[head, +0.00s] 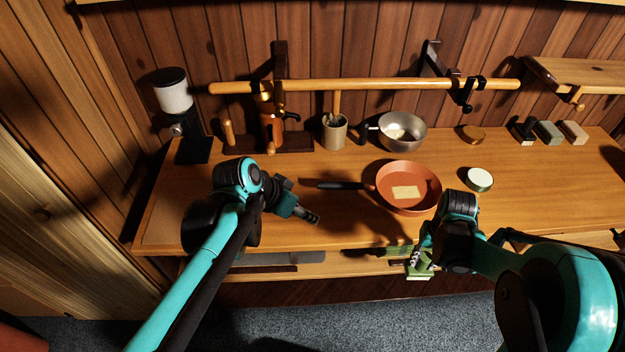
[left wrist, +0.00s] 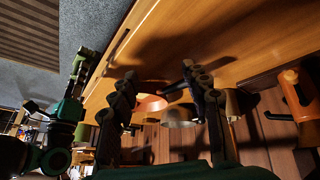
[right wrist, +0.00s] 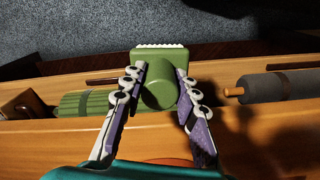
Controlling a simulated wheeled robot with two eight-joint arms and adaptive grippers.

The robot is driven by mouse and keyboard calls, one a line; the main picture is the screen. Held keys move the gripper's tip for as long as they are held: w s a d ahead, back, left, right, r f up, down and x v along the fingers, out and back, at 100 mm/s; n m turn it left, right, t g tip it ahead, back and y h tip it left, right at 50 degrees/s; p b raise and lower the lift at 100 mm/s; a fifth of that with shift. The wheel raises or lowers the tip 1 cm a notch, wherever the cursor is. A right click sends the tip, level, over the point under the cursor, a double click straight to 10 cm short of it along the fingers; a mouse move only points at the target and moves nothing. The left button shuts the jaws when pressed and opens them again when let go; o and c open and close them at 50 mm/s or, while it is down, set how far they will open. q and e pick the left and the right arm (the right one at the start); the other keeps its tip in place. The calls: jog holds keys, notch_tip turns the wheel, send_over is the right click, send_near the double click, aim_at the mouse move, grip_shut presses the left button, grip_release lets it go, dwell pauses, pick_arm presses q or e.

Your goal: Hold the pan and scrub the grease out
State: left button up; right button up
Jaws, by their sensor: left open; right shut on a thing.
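The orange pan (head: 420,179) sits on the wooden counter with its dark handle (head: 340,185) pointing left. A pale yellow patch of grease (head: 406,192) lies in it. My left gripper (head: 314,218) is open and empty, in front of the handle and apart from it. In the left wrist view its fingers (left wrist: 165,88) are spread, with the pan (left wrist: 150,104) partly seen between them. My right gripper (head: 416,259) is low at the counter's front edge. In the right wrist view (right wrist: 160,98) it is shut on a green scrub brush (right wrist: 160,60) with white bristles.
A metal bowl (head: 411,126), a utensil crock (head: 335,132) and a round tin (head: 479,180) stand around the pan. A shelf below holds a green ribbed roll (right wrist: 85,104) and a grey roll (right wrist: 275,87). A wooden rail (head: 365,86) runs above the counter.

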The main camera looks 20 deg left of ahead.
pick_arm(q)
jog(key=w+f+m+h, duration=0.3)
jog(key=w+m+h, duration=0.15)
jog(key=w, duration=0.55)
pick_arm(e)
jog(key=shift+d+f+b, duration=0.2)
jog(key=shift+f+b, duration=0.2)
jog(key=shift+f, duration=0.15)
pick_arm(q)
jog(key=m+h, duration=0.4)
jog(key=m, duration=0.3)
send_near(336, 188)
jog(key=shift+w+a+f+n+b, duration=0.15)
jog(key=shift+w+a+f+b, duration=0.1)
jog(key=shift+a, duration=0.15)
jog(key=shift+w+a+f+n+b, duration=0.15)
jog(key=shift+a+f, duration=0.1)
jog(key=shift+a, duration=0.2)
pick_arm(e)
jog(key=shift+a+f, duration=0.1)
jog(key=shift+f, duration=0.3)
pick_arm(q)
jog(key=shift+a+f, duration=0.15)
jog(key=shift+w+f+h, duration=0.1)
jog(key=shift+w+h, duration=0.05)
jog(key=shift+h, duration=0.1)
jog(key=b+x, duration=0.3)
jog(key=x, duration=0.9)
pick_arm(e)
notch_tip(336, 188, down, 3)
